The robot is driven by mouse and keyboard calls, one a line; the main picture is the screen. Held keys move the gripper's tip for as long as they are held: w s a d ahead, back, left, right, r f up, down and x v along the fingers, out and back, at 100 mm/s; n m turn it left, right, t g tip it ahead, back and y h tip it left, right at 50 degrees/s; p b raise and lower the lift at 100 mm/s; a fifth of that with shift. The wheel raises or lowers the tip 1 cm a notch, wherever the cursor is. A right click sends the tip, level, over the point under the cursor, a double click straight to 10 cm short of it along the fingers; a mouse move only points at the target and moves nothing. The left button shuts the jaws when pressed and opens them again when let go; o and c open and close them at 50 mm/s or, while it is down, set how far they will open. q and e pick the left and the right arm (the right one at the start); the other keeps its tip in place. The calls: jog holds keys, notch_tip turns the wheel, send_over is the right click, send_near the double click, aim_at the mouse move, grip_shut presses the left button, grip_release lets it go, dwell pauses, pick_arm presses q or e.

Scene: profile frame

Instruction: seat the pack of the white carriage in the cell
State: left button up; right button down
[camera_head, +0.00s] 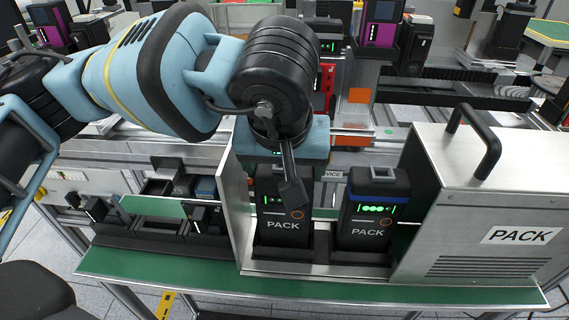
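A black pack (283,226) marked PACK, with small green lights and an orange ring, stands upright in the left bay of the metal cell (237,215). A second black pack (369,228) with a blue-rimmed top and brighter green lights stands in the right bay. My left gripper (290,188) is over the left pack, pointing down, with one dark finger in front of its upper face. The wrist hides the pack's top and the other finger, so its grip cannot be told. My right gripper is out of view. I cannot tell which carriage is the white one.
The cell's right housing (490,205) has a black handle (473,135) on top. Dark trays (160,230) sit left of the cell on the green bench (150,268). Behind, a rail carries carriages, one with a purple panel (381,33). My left arm covers the upper left.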

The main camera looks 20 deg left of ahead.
pick_arm(q)
jog(key=o, duration=1.7)
jog(key=v, duration=0.8)
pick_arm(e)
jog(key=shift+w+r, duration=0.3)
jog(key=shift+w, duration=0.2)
pick_arm(q)
jog(key=shift+f, duration=0.1)
